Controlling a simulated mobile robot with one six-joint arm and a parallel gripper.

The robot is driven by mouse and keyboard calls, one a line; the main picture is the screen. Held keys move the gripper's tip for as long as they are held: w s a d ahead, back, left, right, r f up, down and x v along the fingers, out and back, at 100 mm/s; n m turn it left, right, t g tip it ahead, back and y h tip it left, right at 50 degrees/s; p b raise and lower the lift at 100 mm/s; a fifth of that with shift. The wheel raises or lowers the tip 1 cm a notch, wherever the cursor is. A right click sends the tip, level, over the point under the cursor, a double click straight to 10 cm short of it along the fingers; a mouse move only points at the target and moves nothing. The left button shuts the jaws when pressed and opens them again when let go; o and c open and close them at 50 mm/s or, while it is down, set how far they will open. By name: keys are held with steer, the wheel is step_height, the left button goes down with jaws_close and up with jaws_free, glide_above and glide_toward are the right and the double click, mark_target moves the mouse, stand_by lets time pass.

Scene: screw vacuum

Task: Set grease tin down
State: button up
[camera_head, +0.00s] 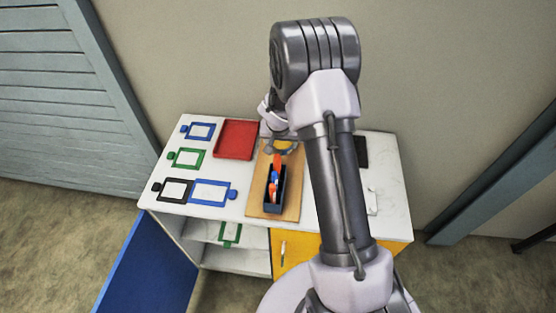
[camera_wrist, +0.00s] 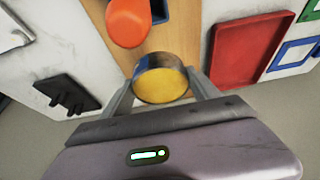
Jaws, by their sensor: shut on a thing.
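The grease tin (camera_wrist: 162,86) is a round, metal-sided tin with yellow grease inside. In the wrist view my gripper (camera_wrist: 163,79) is shut on it, one finger on each side of its wall. The tin is upright or nearly so, over the far end of a wooden board (camera_wrist: 176,40). I cannot tell whether its base touches the board. In the head view my gripper (camera_head: 282,147) is at the far end of the board (camera_head: 292,205), partly hidden by my arm.
A dark box (camera_head: 268,207) with orange and blue things stands on the board. An orange end (camera_wrist: 128,22) sticks out near the tin. A red tray (camera_head: 236,140) lies to the left, beside coloured frames (camera_head: 187,158). A blue door (camera_head: 147,268) hangs open.

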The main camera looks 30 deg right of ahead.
mark_target(281, 153)
step_height(281, 153, down, 6)
steer(key=shift+r+b, duration=0.1)
steer(key=shift+b, duration=0.95)
steer(key=o, duration=1.7)
steer(key=shift+o, duration=0.2)
